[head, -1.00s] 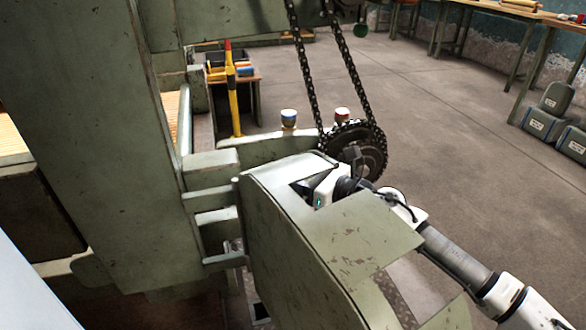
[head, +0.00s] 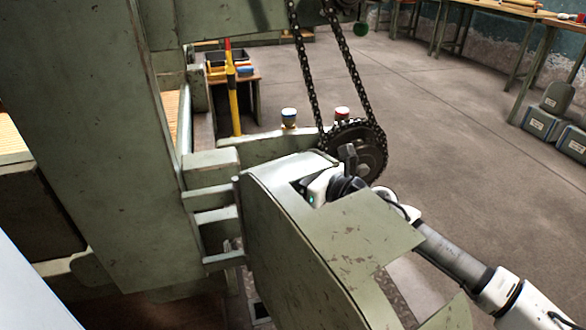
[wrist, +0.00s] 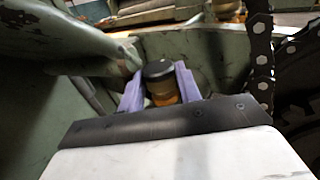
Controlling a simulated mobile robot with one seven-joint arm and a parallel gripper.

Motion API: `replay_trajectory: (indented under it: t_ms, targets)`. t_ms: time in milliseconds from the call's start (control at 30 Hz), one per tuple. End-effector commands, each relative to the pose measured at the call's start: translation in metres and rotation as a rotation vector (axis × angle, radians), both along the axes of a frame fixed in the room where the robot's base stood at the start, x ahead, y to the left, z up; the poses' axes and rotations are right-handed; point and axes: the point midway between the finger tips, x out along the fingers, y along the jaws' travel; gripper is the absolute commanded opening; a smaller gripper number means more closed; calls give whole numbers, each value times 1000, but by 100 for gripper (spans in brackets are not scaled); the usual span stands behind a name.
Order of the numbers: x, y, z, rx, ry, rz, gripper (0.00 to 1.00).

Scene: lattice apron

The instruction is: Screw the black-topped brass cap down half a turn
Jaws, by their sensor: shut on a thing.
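The black-topped brass cap (wrist: 159,72) is in the middle of the wrist view, its dark round top facing up and its brass side below. My gripper (wrist: 159,82) has one purple finger on each side of the cap and is shut on it. The lower part of the cap is hidden by my gripper body. In the head view my fingers and this cap are hidden behind the green guard (head: 300,235); only my white wrist and arm show past it.
A chain (head: 358,75) runs down to a dark sprocket (head: 372,150) close beside my wrist. A large green column (head: 90,140) fills the left. Open floor lies at right.

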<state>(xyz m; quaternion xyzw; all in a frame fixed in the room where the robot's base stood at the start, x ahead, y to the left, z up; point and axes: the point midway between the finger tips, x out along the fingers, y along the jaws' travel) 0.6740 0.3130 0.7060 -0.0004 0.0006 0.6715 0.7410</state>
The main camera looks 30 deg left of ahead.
Motion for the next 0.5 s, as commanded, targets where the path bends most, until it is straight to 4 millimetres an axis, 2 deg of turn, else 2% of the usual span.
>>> replay_trajectory:
  t_ms: [200,500]
  targets:
    - [-1,0,0,-1,-2,-84,11]
    - [-2,0,0,2,-1,-100,11]
